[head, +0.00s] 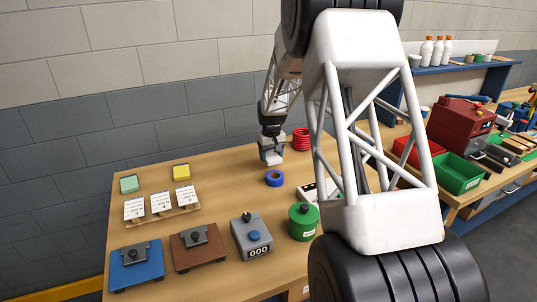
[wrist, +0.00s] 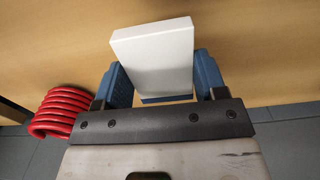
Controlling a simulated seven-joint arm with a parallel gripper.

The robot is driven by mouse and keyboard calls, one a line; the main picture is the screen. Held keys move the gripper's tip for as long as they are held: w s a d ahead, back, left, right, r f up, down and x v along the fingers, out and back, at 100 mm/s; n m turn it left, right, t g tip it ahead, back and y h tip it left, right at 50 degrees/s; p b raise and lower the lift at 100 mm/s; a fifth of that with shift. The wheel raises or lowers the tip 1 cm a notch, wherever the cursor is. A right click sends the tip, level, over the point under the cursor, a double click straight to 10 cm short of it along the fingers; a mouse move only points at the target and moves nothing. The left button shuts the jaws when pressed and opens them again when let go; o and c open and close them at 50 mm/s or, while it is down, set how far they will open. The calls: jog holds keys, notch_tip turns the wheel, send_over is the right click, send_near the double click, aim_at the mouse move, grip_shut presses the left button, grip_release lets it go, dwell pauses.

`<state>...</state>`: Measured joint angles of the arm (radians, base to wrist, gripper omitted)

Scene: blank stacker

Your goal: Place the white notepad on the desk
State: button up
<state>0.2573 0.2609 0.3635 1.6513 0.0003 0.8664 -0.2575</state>
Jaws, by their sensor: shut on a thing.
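My gripper (head: 271,150) is at the back of the wooden desk (head: 225,170), close to the red coil. In the wrist view its two blue fingers (wrist: 155,85) are shut on the white notepad (wrist: 155,50), a thick white block with a blue strip at its lower edge. The notepad is between the fingertips, with the wooden surface behind it. In the head view the notepad is small and hard to tell from the gripper. I cannot tell whether it touches the desk.
A red coil (head: 301,139) and a blue ring (head: 274,178) lie near my gripper. Green (head: 129,183) and yellow (head: 181,171) pads, several numbered cards (head: 160,203), a counter (head: 252,238) and a green canister (head: 303,222) stand on the desk. The back-left middle is clear.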

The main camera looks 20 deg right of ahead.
aim_at(268, 153)
jog(key=shift+w+d+f, duration=0.1)
jog(key=shift+w+d, duration=0.2)
jog(key=shift+w, duration=0.9)
jog(key=shift+w+d+f, duration=0.15)
jog(key=shift+w+d, duration=0.15)
jog(key=shift+w, duration=0.9)
jog(key=shift+w+d+f, duration=0.1)
jog(key=shift+w+d, duration=0.2)
jog(key=shift+w, duration=0.9)
jog(key=shift+f, duration=0.1)
jog(key=shift+f, duration=1.65)
jog(key=shift+f, duration=0.1)
jog(key=o, duration=0.9)
jog(key=shift+o, duration=0.2)
notch_tip(268, 153, up, 12)
